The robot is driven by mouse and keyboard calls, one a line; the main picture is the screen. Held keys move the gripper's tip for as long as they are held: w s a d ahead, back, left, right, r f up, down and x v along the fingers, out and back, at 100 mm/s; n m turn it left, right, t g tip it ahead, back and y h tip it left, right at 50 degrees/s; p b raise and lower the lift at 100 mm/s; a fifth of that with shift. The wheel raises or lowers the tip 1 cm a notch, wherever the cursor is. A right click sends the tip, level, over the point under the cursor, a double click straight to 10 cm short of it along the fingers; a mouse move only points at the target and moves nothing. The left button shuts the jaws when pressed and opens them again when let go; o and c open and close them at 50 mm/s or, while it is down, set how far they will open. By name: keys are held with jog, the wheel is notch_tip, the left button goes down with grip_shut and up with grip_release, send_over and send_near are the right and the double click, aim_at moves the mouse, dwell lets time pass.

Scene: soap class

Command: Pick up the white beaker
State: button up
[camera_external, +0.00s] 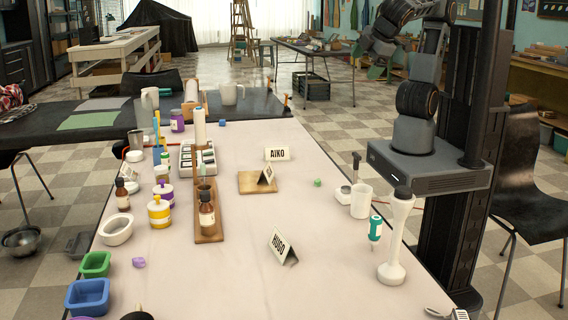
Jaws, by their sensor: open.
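A white beaker-like cup (361,202) stands upright on the pale table at the right, left of the tall white stand. Other white vessels show farther back: a mug (230,94) and a jug (150,98), so I cannot be sure which one is called the beaker. My gripper (364,50) is raised high at the upper right, above and well away from the table. It appears open and empty, though its fingers are small against the background. It touches none of the white vessels.
Name signs "AIKO" (278,154) and "HUGO" (283,246) stand on the table. A tall white stand (396,240) and a teal bottle (375,228) are close to the cup. Bottles, bowls and a wooden rack (208,232) crowd the left. The table's centre is mostly clear.

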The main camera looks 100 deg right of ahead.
jog(key=a+f+n+t+y+b, duration=0.1)
jog(key=a+f+n+t+b, duration=0.35)
jog(key=f+n+b, duration=0.6)
jog(key=n+t+y+b, duration=0.5)
jog(key=n+y+b, duration=0.5)
jog(key=n+b, duration=1.2)
send_near(356, 195)
jog(key=n+p, duration=0.1)
jog(key=n, duration=0.1)
jog(key=w+f+n+p, duration=0.1)
jog(key=n+p, duration=0.1)
jog(key=n, duration=0.1)
jog(key=shift+a+f, duration=0.1)
jog(key=shift+f, duration=0.1)
jog(key=shift+r+b+x, duration=0.2)
jog(key=shift+b+x, duration=1.15)
jog(key=shift+x, duration=1.3)
jog(key=shift+w+a, duration=0.1)
jog(key=shift+w, duration=0.35)
jog(key=c, duration=1)
